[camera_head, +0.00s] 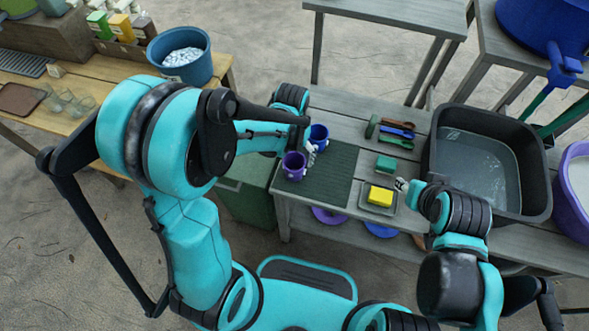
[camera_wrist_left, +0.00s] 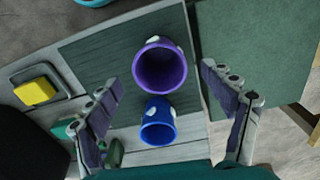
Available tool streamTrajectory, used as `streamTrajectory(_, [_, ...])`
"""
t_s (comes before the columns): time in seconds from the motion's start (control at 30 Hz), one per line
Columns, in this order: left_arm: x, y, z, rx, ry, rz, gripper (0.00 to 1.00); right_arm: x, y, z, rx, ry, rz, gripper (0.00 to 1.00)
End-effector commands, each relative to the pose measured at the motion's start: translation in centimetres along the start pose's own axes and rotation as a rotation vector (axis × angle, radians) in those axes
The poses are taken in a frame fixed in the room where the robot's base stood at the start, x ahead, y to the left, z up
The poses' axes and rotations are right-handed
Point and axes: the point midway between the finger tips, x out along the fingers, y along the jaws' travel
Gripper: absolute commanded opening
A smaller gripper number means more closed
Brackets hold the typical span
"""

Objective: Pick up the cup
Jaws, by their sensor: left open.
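A purple cup (camera_head: 293,167) and a blue cup (camera_head: 319,136) stand close together on a dark drying mat (camera_head: 335,185). My left gripper (camera_head: 308,148) is at the two cups, partly hidden by its own arm in the head view. In the left wrist view the left gripper (camera_wrist_left: 160,76) is open and empty. Its fingers are spread wide to both sides of the blue cup (camera_wrist_left: 158,122) and the purple cup (camera_wrist_left: 160,65), with the blue one nearer the wrist. My right gripper (camera_head: 402,185) is beside the yellow sponge, small; its jaws are unclear.
A yellow sponge (camera_head: 380,196) lies on a small tray right of the mat. A green block (camera_head: 386,164) and several brushes (camera_head: 397,133) lie behind it. A black basin of water (camera_head: 480,165) stands at the right. A blue bucket (camera_head: 180,58) stands at the left.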

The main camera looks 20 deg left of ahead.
Motion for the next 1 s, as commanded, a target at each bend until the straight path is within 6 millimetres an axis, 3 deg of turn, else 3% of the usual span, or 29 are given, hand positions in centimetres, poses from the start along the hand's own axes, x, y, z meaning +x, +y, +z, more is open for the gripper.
streamTrajectory(0.47, [5.2, 0.1, -0.2, 0.004, -0.023, 0.000, 0.82, 1.8, 0.0, 1.3, 0.000, 0.000, 0.000, 0.40])
streamTrajectory(0.7, [8.8, 0.1, -0.4, 0.004, -0.022, 0.000, 0.82, 3.5, 0.0, 2.5, 0.000, 0.000, 0.000, 0.40])
streamTrajectory(0.93, [8.9, 0.1, -0.4, 0.004, -0.022, 0.000, 0.82, 3.4, 0.0, 2.4, 0.000, 0.000, 0.000, 0.40])
streamTrajectory(0.97, [8.8, 0.1, -0.4, 0.004, -0.022, 0.000, 0.80, 3.4, 0.0, 2.4, 0.000, 0.000, 0.000, 0.40])
streamTrajectory(1.0, [8.8, 0.1, -0.4, 0.004, -0.022, 0.000, 0.69, 3.4, 0.0, 2.4, 0.000, 0.000, 0.000, 0.40])
